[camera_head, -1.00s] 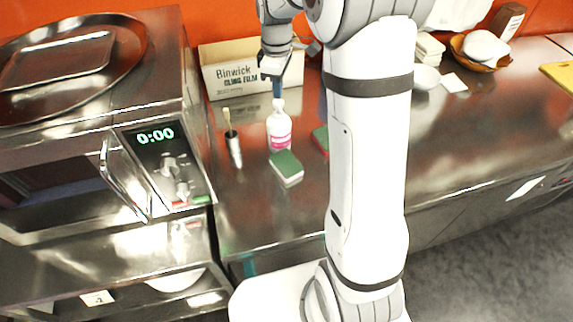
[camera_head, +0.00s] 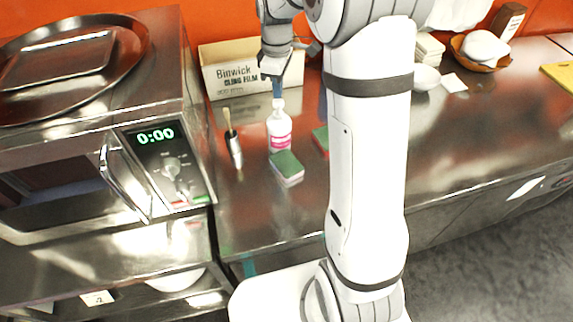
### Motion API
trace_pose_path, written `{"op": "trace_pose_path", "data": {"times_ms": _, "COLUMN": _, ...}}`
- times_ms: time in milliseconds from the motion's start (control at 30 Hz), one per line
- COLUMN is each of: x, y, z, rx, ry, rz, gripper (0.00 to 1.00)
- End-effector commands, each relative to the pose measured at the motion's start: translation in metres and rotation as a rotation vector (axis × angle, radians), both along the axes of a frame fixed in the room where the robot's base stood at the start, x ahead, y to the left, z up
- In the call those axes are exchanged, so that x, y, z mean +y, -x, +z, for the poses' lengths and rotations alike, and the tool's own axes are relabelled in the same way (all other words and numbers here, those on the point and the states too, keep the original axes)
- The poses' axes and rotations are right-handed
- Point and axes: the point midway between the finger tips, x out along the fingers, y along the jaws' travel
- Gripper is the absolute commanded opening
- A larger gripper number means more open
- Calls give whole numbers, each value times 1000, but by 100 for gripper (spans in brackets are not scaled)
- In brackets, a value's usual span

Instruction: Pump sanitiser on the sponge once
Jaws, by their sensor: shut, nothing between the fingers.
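The sanitiser bottle (camera_head: 279,130), white with a pink label and a white pump top, stands upright on the steel counter. A sponge (camera_head: 286,168) with a green top and pale underside lies on the counter just in front of the bottle, close to its base. My gripper (camera_head: 277,92) points down directly above the bottle's pump, shut and empty, with its blue fingertips at or very near the pump head. I cannot tell whether they touch it. The bottle's nozzle is too small to make out.
A metal holder with a brush (camera_head: 234,148) stands left of the bottle. A cling film box (camera_head: 252,68) is behind it. Another green and red sponge (camera_head: 321,139) is partly hidden by my arm. A microwave (camera_head: 110,150) with a 0:00 display stands at left. The front counter is clear.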

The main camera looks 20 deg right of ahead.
Motion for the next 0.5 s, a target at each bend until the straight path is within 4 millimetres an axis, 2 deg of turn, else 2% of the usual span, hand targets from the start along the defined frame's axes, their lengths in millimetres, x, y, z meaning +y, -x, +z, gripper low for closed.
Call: {"op": "trace_pose_path", "data": {"times_ms": 500, "x": 0, "y": 0, "z": -17, "rx": 0, "ry": 0, "rz": 0, "gripper": 0}}
